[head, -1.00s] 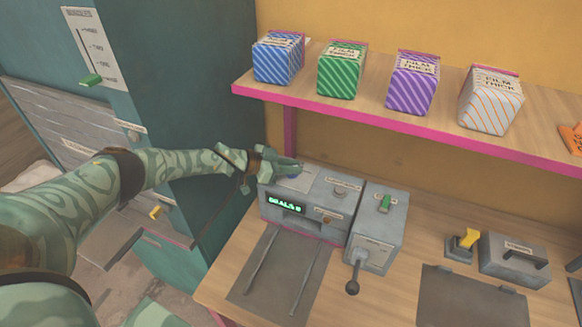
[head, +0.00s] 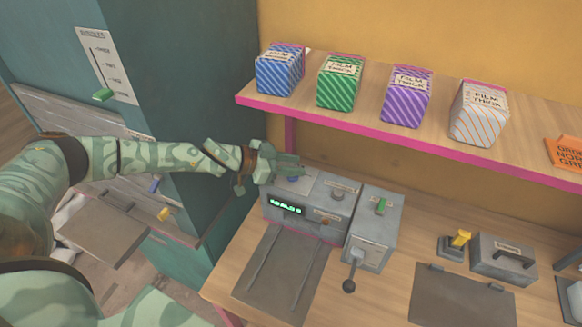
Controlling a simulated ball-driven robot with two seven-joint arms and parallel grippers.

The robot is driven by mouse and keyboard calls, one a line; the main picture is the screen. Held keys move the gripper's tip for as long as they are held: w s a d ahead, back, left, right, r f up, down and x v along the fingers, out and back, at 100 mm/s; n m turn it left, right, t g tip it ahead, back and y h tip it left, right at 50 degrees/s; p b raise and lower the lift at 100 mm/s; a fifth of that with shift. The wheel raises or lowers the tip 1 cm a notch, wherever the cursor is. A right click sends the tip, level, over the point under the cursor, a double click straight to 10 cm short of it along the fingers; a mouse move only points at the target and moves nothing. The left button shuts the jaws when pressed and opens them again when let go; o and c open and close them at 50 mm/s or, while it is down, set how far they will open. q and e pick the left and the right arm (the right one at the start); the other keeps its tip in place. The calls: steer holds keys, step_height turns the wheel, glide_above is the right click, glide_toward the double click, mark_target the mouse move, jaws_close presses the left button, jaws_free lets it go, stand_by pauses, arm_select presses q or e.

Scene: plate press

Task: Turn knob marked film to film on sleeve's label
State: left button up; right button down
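A grey press unit (head: 306,207) with a green lit display (head: 286,205) stands on the bench. A small round knob (head: 337,195) is on its top, and a brown knob (head: 325,219) is on its front; their labels are too small to read. My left gripper (head: 289,170) is over the back left of the unit's top, by a small blue part (head: 293,178); I cannot tell whether its fingers are closed on anything. Sleeves on the shelf are blue (head: 280,72), green (head: 340,83), purple (head: 407,97) and white-orange (head: 478,113); "FILM THICK" reads on some labels. My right gripper is out of view.
Right of the unit is a grey box (head: 373,228) with a green switch and a black-ended lever. The pink-edged shelf (head: 420,139) runs above the bench. A teal cabinet (head: 200,120) is at left.

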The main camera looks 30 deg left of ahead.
arm_select(q)
steer(key=s+d+r, duration=0.2)
steer(key=s, duration=0.3)
steer(key=shift+s+d+r, duration=0.3)
steer(key=shift+d+r, duration=0.1)
